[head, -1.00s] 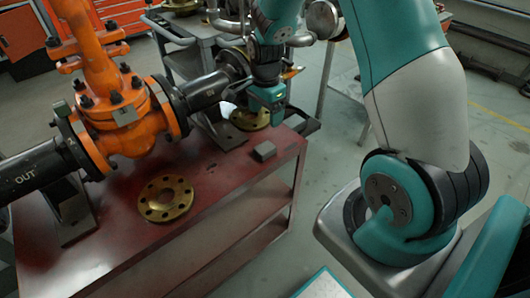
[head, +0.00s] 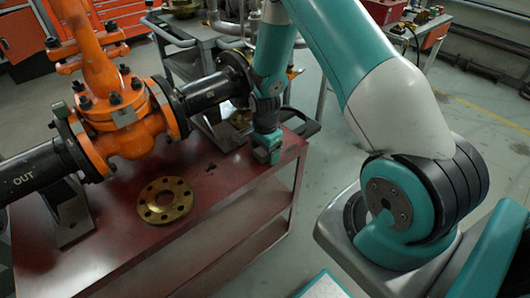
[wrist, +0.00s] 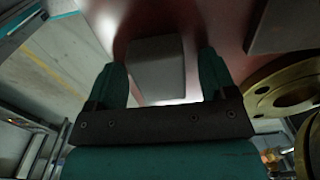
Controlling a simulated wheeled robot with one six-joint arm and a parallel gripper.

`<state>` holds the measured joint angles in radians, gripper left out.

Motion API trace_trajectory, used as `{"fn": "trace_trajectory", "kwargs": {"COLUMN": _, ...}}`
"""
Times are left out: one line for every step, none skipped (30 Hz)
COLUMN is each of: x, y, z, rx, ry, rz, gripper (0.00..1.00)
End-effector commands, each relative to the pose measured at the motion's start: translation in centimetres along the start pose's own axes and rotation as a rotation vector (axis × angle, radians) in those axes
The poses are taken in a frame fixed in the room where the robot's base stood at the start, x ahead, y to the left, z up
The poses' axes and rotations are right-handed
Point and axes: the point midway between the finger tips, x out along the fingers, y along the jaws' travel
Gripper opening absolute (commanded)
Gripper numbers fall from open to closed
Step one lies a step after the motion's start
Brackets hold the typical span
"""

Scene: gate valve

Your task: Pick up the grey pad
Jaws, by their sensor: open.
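The grey pad (wrist: 157,62) is a small grey block on the red bench top, seen in the wrist view. My gripper (wrist: 162,68) is open, with one teal finger on each side of the pad in that view. A gap shows between the pad and each finger. I cannot tell how far down the fingers reach along it. In the head view my gripper (head: 267,153) is down at the right end of the bench and hides the pad.
The red bench (head: 190,233) carries an orange gate valve (head: 125,115) with black pipes at the left. A brass flange (head: 165,200) lies flat near the front. Another brass flange (wrist: 283,92) is right of my gripper in the wrist view.

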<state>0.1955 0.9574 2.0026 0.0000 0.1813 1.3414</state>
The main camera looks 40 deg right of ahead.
Motion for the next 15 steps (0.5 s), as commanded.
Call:
{"fn": "trace_trajectory", "kwargs": {"x": 0.01, "y": -0.02, "z": -0.01, "rx": 0.0, "ry": 0.0, "rz": -0.001, "gripper": 0.78}}
{"fn": "trace_trajectory", "kwargs": {"x": 0.0, "y": -0.02, "z": -0.01, "rx": 0.0, "ry": 0.0, "rz": -0.001, "gripper": 0.78}}
{"fn": "trace_trajectory", "kwargs": {"x": -0.01, "y": -0.02, "z": -0.01, "rx": 0.0, "ry": 0.0, "rz": -0.001, "gripper": 0.78}}
{"fn": "trace_trajectory", "kwargs": {"x": -0.02, "y": -0.02, "z": -0.01, "rx": 0.0, "ry": 0.0, "rz": 0.0, "gripper": 0.78}}
{"fn": "trace_trajectory", "kwargs": {"x": -0.02, "y": -0.02, "z": -0.01, "rx": 0.0, "ry": 0.0, "rz": 0.0, "gripper": 0.78}}
{"fn": "trace_trajectory", "kwargs": {"x": -0.02, "y": -0.02, "z": -0.01, "rx": 0.0, "ry": 0.0, "rz": 0.0, "gripper": 0.68}}
{"fn": "trace_trajectory", "kwargs": {"x": -0.02, "y": -0.01, "z": -0.01, "rx": 0.0, "ry": 0.0, "rz": 0.0, "gripper": 0.62}}
{"fn": "trace_trajectory", "kwargs": {"x": -0.02, "y": -0.01, "z": -0.01, "rx": 0.0, "ry": 0.0, "rz": 0.0, "gripper": 0.55}}
{"fn": "trace_trajectory", "kwargs": {"x": -0.03, "y": -0.01, "z": 0.0, "rx": 0.0, "ry": 0.0, "rz": 0.0, "gripper": 0.46}}
{"fn": "trace_trajectory", "kwargs": {"x": -0.03, "y": -0.01, "z": 0.0, "rx": 0.0, "ry": 0.0, "rz": 0.0, "gripper": 0.39}}
{"fn": "trace_trajectory", "kwargs": {"x": -0.03, "y": -0.01, "z": 0.0, "rx": 0.0, "ry": 0.0, "rz": 0.0, "gripper": 0.32}}
{"fn": "trace_trajectory", "kwargs": {"x": -0.03, "y": -0.01, "z": 0.0, "rx": 0.0, "ry": 0.0, "rz": 0.0, "gripper": 0.24}}
{"fn": "trace_trajectory", "kwargs": {"x": -0.03, "y": -0.01, "z": 0.0, "rx": 0.0, "ry": 0.0, "rz": 0.0, "gripper": 0.24}}
{"fn": "trace_trajectory", "kwargs": {"x": -0.04, "y": -0.02, "z": 0.0, "rx": 0.0, "ry": 0.0, "rz": 0.0, "gripper": 0.2}}
{"fn": "trace_trajectory", "kwargs": {"x": -0.04, "y": -0.02, "z": 0.0, "rx": 0.0, "ry": 0.0, "rz": 0.0, "gripper": 0.2}}
